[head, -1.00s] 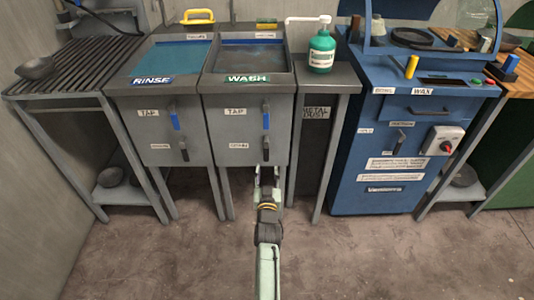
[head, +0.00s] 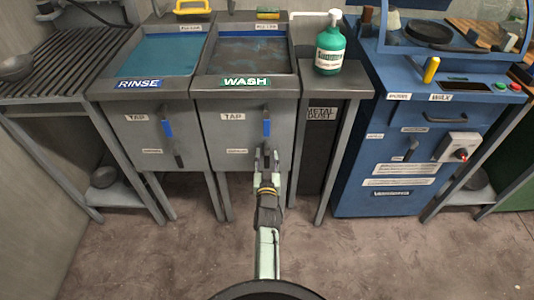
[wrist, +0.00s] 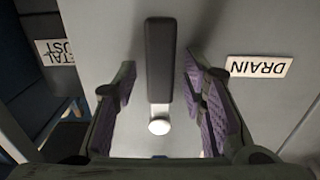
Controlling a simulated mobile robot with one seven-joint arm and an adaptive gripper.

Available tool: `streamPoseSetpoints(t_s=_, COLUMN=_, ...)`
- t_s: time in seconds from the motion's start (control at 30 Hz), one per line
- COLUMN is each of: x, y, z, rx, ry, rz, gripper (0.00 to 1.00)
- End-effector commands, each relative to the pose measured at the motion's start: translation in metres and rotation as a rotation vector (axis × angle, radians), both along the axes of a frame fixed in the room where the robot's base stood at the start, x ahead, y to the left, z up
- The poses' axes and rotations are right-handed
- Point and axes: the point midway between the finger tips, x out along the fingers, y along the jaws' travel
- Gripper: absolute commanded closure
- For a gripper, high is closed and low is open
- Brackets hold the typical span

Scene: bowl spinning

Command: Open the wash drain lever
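The wash drain lever (wrist: 160,62) is a dark upright bar on the front of the grey wash sink cabinet (head: 222,145), beside a label reading DRAIN (wrist: 258,66). In the wrist view its light pivot (wrist: 159,126) shows at one end. My gripper (wrist: 158,88) is open, with one purple-padded finger on each side of the lever and a gap to both. In the head view my gripper (head: 265,160) is at the lower front of the wash cabinet and mostly covers the lever. The blue-handled wash tap lever (head: 266,126) hangs just above.
The rinse sink (head: 160,58) with its own levers stands to the left. A METAL DUST bin (head: 318,150) and the blue wax machine (head: 395,150) stand to the right. A green soap bottle (head: 330,48) sits on the counter. The floor in front is clear.

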Motion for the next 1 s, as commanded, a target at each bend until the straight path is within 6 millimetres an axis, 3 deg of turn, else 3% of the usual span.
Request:
streamPoseSetpoints(t_s=0.17, x=0.0, y=0.0, z=-0.0001, rx=0.0, ry=0.0, rz=0.0, gripper=0.62)
streamPoseSetpoints(t_s=0.73, x=0.0001, y=-0.0001, z=0.0002, rx=0.0, ry=-0.001, rz=0.0, gripper=1.0)
streamPoseSetpoints(t_s=1.0, x=0.0003, y=-0.0002, z=0.0005, rx=0.0, ry=-0.001, rz=0.0, gripper=1.0)
